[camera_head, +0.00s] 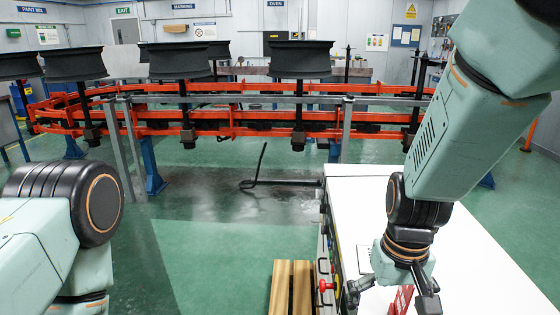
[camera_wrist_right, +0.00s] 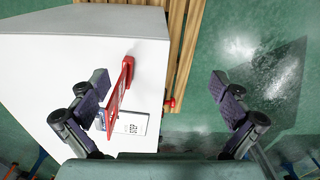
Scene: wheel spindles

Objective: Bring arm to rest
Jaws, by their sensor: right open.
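My right gripper (camera_head: 392,292) hangs at the lower right of the head view, over the near part of the white-topped bench (camera_head: 440,240). Its two fingers are spread with nothing held between them, as the right wrist view (camera_wrist_right: 162,100) also shows. A red upright piece (camera_head: 401,300) stands on the bench below it; in the wrist view this red piece (camera_wrist_right: 122,85) lies between the fingers, nearer the left one. A white card with dark print (camera_wrist_right: 132,124) is beside it. My left arm enters at the lower left of the head view, but its gripper is out of frame.
Dark wheels (camera_head: 300,60) sit on spindles along an orange rail conveyor (camera_head: 250,115) across the back. A grey guard rail (camera_head: 250,99) runs before it. A wooden slatted pallet (camera_head: 292,288) and red button (camera_head: 324,285) are at the bench's left side.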

